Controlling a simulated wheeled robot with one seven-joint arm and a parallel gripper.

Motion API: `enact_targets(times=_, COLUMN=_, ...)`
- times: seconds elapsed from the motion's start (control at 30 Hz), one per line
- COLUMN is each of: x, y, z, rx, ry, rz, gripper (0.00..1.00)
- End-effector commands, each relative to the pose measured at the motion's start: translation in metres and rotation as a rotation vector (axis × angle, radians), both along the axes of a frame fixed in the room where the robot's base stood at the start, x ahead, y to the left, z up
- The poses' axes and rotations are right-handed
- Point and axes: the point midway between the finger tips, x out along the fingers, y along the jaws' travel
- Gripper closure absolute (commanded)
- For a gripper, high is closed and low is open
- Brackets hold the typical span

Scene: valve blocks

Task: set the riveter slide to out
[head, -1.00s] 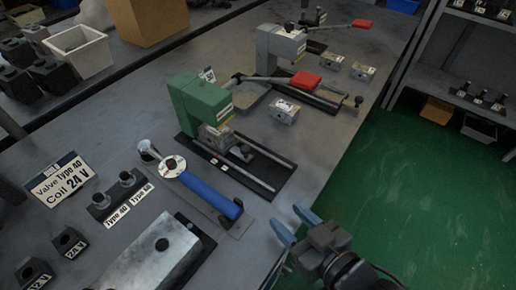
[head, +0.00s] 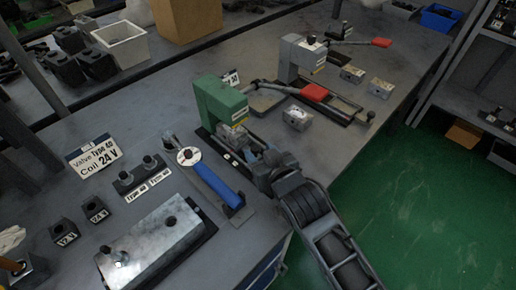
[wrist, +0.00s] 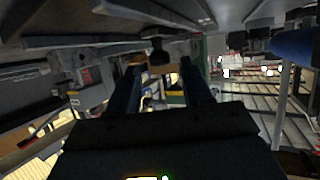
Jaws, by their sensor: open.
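The green riveter (head: 220,103) stands on the bench in the head view. Its grey metal slide block (head: 233,137) sits close in under the green head, on a dark base. My gripper (head: 262,160) is over the outer part of this base and hides most of the rails. In the wrist view my gripper (wrist: 165,75) has its two blue fingers apart, with a dark knob (wrist: 158,54) showing between or just beyond the fingertips. I cannot tell whether they touch it. Nothing is held.
A blue-handled lever tool (head: 216,182) lies close left of my gripper. A grey press (head: 303,57) with a red handle (head: 314,92) and a small metal block (head: 297,117) stand behind. A large metal block (head: 150,245) is at the front. Green floor (head: 400,200) is clear at right.

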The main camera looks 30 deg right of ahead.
Motion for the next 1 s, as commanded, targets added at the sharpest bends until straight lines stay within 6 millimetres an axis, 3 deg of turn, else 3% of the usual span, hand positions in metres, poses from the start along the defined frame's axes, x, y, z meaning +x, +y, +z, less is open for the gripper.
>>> enact_targets(times=0.2, x=0.020, y=-0.002, z=-0.008, rx=0.000, ry=0.000, rz=0.000, gripper=0.50)
enact_targets(times=0.53, x=0.023, y=-0.002, z=-0.010, rx=0.000, ry=0.000, rz=0.000, gripper=0.50)
enact_targets(times=1.0, x=0.023, y=-0.002, z=-0.010, rx=0.000, ry=0.000, rz=0.001, gripper=0.95)
